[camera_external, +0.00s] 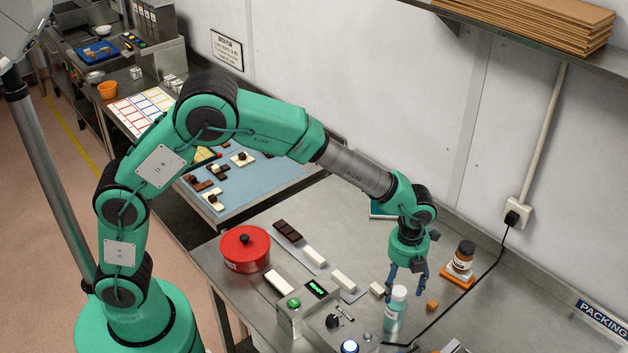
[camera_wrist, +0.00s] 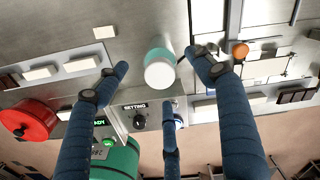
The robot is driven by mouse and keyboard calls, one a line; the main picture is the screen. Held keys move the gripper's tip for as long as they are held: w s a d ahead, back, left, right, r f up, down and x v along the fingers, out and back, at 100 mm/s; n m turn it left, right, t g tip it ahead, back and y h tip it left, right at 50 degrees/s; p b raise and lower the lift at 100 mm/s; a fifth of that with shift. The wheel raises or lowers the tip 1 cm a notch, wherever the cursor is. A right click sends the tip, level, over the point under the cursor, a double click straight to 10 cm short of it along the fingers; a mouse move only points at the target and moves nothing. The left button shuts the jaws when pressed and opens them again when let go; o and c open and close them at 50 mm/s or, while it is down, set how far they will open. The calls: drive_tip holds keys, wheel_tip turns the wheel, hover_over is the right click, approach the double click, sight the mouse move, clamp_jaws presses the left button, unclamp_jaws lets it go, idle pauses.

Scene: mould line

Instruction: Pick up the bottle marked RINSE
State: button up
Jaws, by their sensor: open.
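A teal bottle with a white cap (camera_external: 394,312) stands upright on the steel bench; its marking is too small to read. In the wrist view this bottle (camera_wrist: 160,70) shows from above, cap toward the camera, between the spread fingertips. My gripper (camera_external: 408,287) is open and empty, pointing down just above and slightly right of the bottle in the external view.
A control box (camera_external: 303,310) with a green button and a knob stands left of the teal bottle. A black cable (camera_external: 465,290) runs across the bench to its right.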

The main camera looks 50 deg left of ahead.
sight(394, 315)
drive_tip(key=shift+f+b, duration=0.45)
drive_tip(key=shift+f, duration=3.75)
drive_tip(key=shift+f, duration=0.15)
drive_tip(key=shift+f+b, duration=0.35)
drive_tip(key=shift+f, duration=2.15)
drive_tip(key=c, duration=1.6)
